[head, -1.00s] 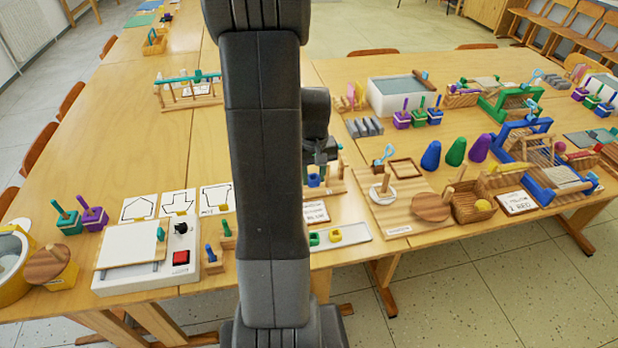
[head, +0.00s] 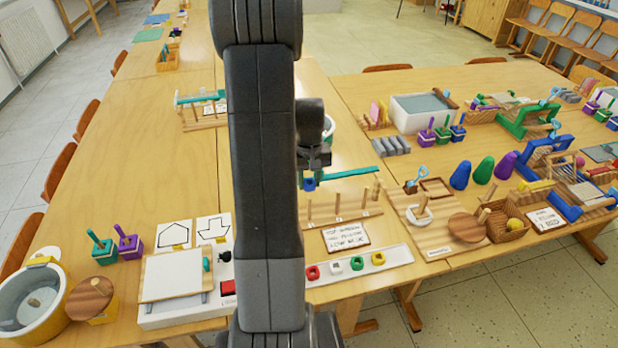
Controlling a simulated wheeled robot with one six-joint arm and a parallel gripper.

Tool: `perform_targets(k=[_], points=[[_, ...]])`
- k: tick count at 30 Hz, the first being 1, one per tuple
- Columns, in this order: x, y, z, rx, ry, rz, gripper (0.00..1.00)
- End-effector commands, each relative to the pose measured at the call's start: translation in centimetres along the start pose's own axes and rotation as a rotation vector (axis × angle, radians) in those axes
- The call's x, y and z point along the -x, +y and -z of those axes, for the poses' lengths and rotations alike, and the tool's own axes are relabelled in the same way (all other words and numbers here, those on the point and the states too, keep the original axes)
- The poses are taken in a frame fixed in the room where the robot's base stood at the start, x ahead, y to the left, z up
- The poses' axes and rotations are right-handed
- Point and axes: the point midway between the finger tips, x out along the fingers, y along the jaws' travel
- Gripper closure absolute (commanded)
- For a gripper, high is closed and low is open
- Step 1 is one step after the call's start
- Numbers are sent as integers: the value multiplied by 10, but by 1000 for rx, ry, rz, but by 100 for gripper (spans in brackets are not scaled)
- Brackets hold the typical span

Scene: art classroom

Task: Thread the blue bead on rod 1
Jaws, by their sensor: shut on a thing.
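The blue bead (head: 309,185) hangs at the lower end of my gripper (head: 314,172), which is shut on it. The dark arm hides part of the view left of it. A wooden rod stand (head: 350,213) with upright rods stands in front of the gripper. The leftmost visible rod (head: 309,208) is bare, as is the middle rod (head: 338,208). The bead appears apart from the rods, behind and above the left rod. The rod labels are too small to read. A teal bar (head: 348,174) runs behind the rods.
A white tray (head: 400,254) in front of the stand holds red, white, green and yellow beads. A printed card (head: 345,237) lies between tray and stand. A wooden board (head: 440,235) with a rod and disc stands to the right. Left of my arm is a white box (head: 160,315).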

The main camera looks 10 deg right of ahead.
Motion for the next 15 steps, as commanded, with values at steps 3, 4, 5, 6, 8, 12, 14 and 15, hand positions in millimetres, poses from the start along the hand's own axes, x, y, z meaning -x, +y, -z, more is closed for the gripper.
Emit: perform_targets(k=[3,4,5,6,8,12,14,15], points=[[-16,0,0,0,-1,0,90],[-19,0,0,0,-1,0,90],[-22,0,0,0,-1,0,90],[-26,0,0,0,-1,0,90],[-24,0,0,0,0,0,90],[-23,0,0,0,0,0,90],[-24,0,0,0,0,0,90],[-25,0,0,0,0,0,90]])
